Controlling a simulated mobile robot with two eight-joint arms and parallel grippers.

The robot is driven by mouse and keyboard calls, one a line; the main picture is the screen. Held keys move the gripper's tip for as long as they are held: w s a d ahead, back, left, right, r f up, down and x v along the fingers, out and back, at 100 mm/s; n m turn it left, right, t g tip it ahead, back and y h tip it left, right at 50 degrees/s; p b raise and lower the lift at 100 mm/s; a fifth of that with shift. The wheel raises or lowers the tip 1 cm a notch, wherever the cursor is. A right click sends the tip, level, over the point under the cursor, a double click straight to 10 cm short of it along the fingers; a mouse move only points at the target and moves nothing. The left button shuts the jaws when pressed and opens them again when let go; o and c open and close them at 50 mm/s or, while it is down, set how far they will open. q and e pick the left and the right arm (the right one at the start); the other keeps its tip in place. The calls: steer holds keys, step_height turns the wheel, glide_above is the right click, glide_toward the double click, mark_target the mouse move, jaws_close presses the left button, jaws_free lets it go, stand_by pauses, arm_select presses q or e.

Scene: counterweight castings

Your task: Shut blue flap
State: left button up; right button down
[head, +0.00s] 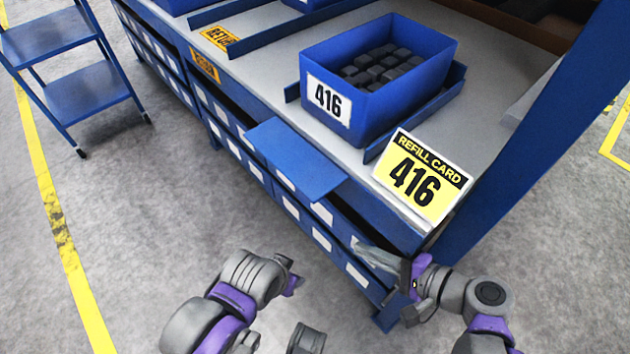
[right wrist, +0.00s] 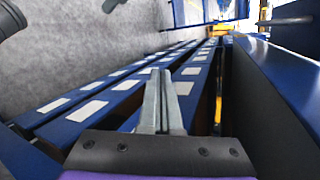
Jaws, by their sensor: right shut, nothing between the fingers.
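The blue flap (head: 296,160) is a flat panel sticking out from the bench's front edge, above the drawer fronts, so it stands open. My right gripper (head: 362,250) is shut and empty, beside the drawer fronts, lower and to the right of the flap and apart from it. In the right wrist view its two fingers (right wrist: 160,102) lie together in front of the labelled drawers. I cannot pick out the flap surely in that view. My left arm shows at the bottom of the head view, left of the right gripper; its fingers cannot be made out.
A blue bin (head: 432,80) marked 416 holds several dark castings on the bench (head: 262,75). A yellow refill card (head: 420,178) stands at the bench's near corner. Labelled drawers (head: 315,230) line the front. A blue step stool (head: 70,75) is at left; floor between is clear.

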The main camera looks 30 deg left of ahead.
mark_target(309, 179)
steer(key=w+a+r+m+y, duration=0.35)
steer(key=r+y, duration=0.25)
steer(key=r, duration=0.2)
steer(key=shift+n+t, duration=0.4)
steer(key=shift+n, duration=0.05)
steer(key=a+r, duration=0.1)
steer(key=a, duration=0.2)
steer(key=a+r+b, duration=0.1)
steer(key=a, duration=0.3)
steer(key=a+r, duration=0.1)
steer(key=a, duration=0.2)
steer(key=shift+s+a+r+b, duration=0.15)
steer(key=shift+a+r+b, duration=0.1)
steer(key=shift+r+b, duration=0.1)
